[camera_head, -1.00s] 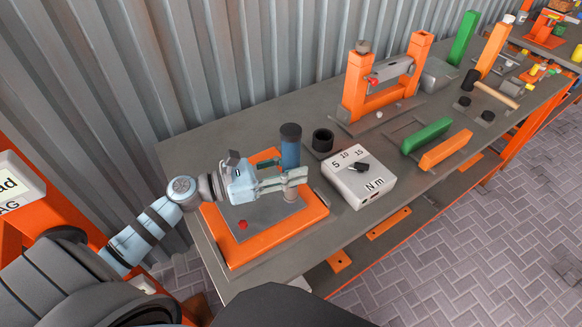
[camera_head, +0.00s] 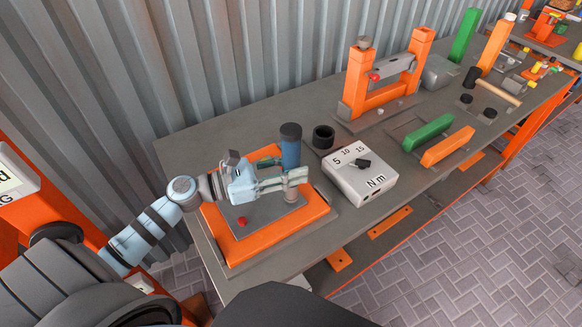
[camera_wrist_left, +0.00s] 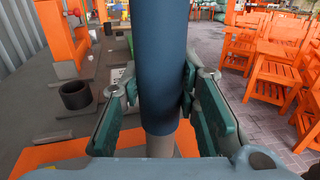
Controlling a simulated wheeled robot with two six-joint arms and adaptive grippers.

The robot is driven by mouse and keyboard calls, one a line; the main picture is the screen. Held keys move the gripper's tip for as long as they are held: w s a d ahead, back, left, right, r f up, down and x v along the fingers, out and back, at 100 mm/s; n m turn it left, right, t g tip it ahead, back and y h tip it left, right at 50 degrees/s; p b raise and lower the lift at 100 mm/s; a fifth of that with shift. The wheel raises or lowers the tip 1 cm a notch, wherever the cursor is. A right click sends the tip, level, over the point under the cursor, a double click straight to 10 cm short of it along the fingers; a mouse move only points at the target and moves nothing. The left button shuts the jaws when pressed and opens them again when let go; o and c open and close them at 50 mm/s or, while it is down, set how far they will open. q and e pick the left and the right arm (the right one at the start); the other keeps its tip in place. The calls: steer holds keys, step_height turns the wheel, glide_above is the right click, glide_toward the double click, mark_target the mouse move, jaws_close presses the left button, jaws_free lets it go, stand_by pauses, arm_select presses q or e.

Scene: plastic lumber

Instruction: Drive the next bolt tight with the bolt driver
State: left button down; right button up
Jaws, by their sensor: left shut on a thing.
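The bolt driver (camera_head: 290,149) is a blue upright cylinder with a dark cap. My left gripper (camera_head: 283,172) is shut on it above the far side of an orange frame (camera_head: 236,249). In the left wrist view the driver's blue body (camera_wrist_left: 162,70) stands between the green finger pads, with a thinner grey shaft (camera_wrist_left: 160,146) below it. A red bolt head (camera_head: 242,221) shows on the grey plate (camera_head: 262,224) inside the frame, nearer than the driver. The driver's lower tip is hidden behind the gripper. My right gripper is not in view.
A white torque box (camera_head: 360,182) marked 5, 10, 15 N m stands right of the frame. A black cup (camera_head: 323,138) is behind it.

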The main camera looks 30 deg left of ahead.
mark_target(291, 156)
arm_select(q)
steer(key=shift+s+f+b, duration=0.1)
steer(key=shift+f+b, duration=0.3)
steer(key=shift+f, duration=0.15)
stand_by(1.0)
step_height(291, 156, up, 5)
steer(key=p, duration=0.4)
steer(key=shift+r, duration=0.15)
